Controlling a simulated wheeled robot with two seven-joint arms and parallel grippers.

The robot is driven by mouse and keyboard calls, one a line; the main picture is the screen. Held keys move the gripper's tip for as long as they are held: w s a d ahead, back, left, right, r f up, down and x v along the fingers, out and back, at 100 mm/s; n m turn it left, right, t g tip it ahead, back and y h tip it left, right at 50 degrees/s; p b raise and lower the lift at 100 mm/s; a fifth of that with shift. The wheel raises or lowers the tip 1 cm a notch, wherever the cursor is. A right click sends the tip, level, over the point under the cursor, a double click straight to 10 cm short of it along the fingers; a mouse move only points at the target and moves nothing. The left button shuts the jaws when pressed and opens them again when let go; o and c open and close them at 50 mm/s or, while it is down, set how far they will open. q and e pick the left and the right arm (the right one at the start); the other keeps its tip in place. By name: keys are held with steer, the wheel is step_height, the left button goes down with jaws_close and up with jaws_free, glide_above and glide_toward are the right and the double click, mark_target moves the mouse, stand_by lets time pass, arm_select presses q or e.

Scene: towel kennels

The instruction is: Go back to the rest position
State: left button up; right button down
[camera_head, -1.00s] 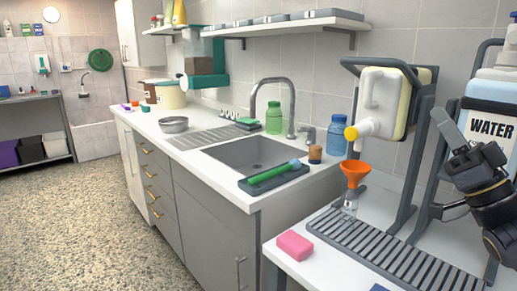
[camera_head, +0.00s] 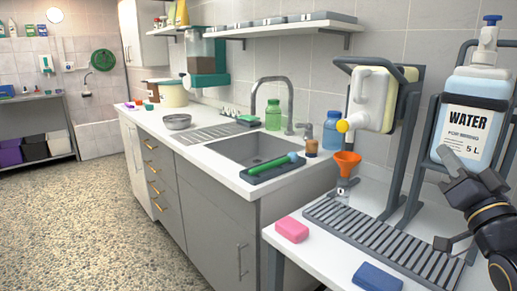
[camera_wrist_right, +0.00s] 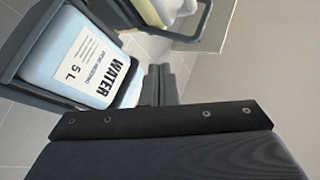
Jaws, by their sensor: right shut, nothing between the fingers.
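My right gripper (camera_head: 447,160) shows at the right of the head view, in front of the lower part of the water container (camera_head: 470,120). It is shut and empty. In the right wrist view the gripper fingers (camera_wrist_right: 160,84) point toward the container and its rack, and the label "WATER 5 L" shows on the container (camera_wrist_right: 88,62). I cannot tell the gap between the gripper and the container. My left gripper is not in view.
A yellow-capped canister (camera_head: 375,103) hangs in a rack above an orange funnel (camera_head: 347,162). A grey slatted drain (camera_head: 380,240), a pink sponge (camera_head: 292,229) and a blue block (camera_head: 377,277) are on the near table. A sink counter (camera_head: 230,176) stands left; open floor (camera_head: 80,220) lies beyond.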

steer(key=s+a+f+g, duration=0.2)
steer(key=s+f+g, duration=0.25)
steer(key=f, duration=0.45)
steer(key=s+a+f+g, duration=0.3)
steer(key=f+g, duration=0.2)
steer(key=f, duration=0.5)
steer(key=s+a+f+n+g+y, duration=0.35)
steer(key=s+a+f+g, duration=0.5)
steer(key=s+f, duration=0.55)
step_height(320, 180, down, 10)
steer(key=b, duration=1.1)
step_height(320, 180, up, 34)
steer(key=p, duration=3.4)
steer(key=shift+s+a+t, duration=0.3)
steer(key=shift+s+t, duration=0.1)
steer(key=shift+s, duration=0.05)
steer(key=shift+m+h, duration=0.25)
